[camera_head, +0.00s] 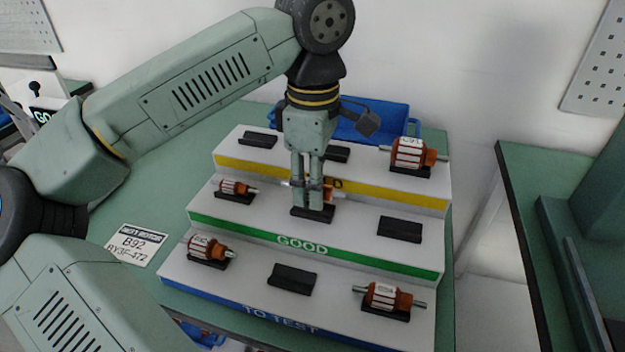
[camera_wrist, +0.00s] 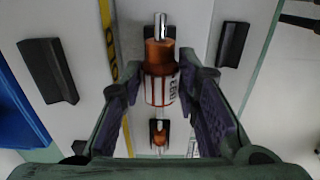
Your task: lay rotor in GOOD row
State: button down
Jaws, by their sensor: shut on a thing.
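My gripper (camera_head: 315,203) is shut on an orange rotor with a white, labelled middle (camera_head: 329,191), at the middle cradle (camera_head: 313,214) of the green GOOD row. In the wrist view the rotor (camera_wrist: 160,80) lies between the two fingers (camera_wrist: 160,90), its steel shaft pointing up the picture. My fingers hide much of it in the head view, and I cannot tell whether it touches the cradle. The GOOD row (camera_head: 262,232) also has a smaller rotor (camera_head: 233,187) in its left cradle and an empty right cradle (camera_head: 400,229).
The blue TO TEST row (camera_head: 250,292) in front has rotors at left (camera_head: 206,247) and right (camera_head: 384,296), with an empty middle cradle (camera_head: 292,278). The yellow back row (camera_head: 240,167) has a rotor (camera_head: 409,152) at right. A blue bin (camera_head: 375,122) stands behind.

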jog(key=shift+f, duration=0.15)
jog(key=shift+f+b, duration=0.85)
jog(key=shift+f, duration=0.25)
dwell(0.5)
jog(key=c, duration=1.2)
grip_release()
jog(key=shift+o, duration=0.2)
notch_tip(320, 180, up, 12)
jog(key=shift+r, duration=0.1)
